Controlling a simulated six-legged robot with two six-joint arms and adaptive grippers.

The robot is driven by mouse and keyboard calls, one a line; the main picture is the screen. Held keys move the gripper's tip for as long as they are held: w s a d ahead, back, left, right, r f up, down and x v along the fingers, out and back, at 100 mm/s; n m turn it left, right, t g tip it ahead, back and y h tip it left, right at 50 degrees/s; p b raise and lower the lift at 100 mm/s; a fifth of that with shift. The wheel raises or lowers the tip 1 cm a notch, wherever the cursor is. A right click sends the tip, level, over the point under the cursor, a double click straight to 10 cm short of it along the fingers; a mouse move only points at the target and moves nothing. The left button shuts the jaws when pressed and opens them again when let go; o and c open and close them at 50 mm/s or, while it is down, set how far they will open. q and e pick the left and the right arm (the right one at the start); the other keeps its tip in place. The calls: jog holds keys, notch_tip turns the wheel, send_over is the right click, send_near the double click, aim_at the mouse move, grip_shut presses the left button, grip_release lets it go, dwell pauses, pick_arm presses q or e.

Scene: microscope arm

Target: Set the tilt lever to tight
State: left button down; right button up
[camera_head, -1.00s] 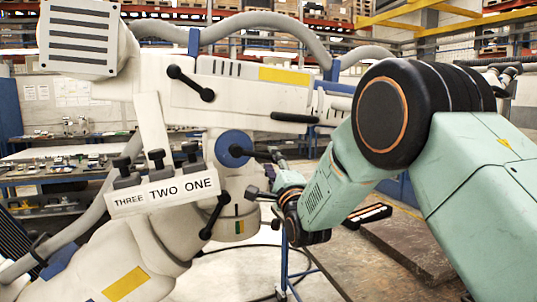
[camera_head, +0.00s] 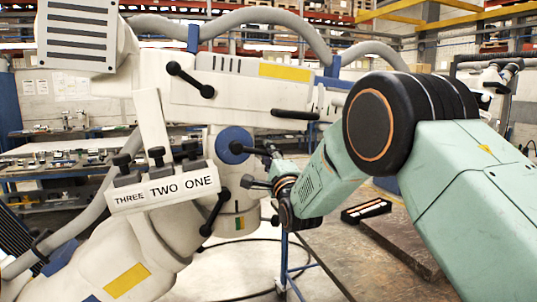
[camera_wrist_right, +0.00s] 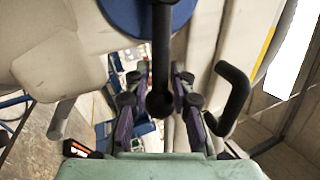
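A black lever (camera_head: 250,151) sticks out to the right from a blue hub (camera_head: 233,143) on the white microscope arm. No label naming it or its setting is visible. My right gripper (camera_head: 262,168) is at the lever's outer end, partly hidden behind its own wrist. In the right wrist view, the lever (camera_wrist_right: 161,60) hangs from the blue hub (camera_wrist_right: 150,12), and its ball end lies between the fingers of my right gripper (camera_wrist_right: 158,92). The fingers are apart, with a gap visible on both sides of the lever. My left gripper is not in view.
Another black lever (camera_head: 214,213) sits below the hub; a bent black handle (camera_wrist_right: 232,98) is right of the fingers in the wrist view. A plate marked THREE TWO ONE (camera_head: 163,190) carries black knobs. A hose (camera_head: 90,215) and blue stand (camera_head: 284,265) are nearby.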

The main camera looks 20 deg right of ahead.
grip_shut()
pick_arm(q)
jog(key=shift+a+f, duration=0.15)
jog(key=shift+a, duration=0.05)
pick_arm(e)
jog(key=shift+d+f, duration=0.1)
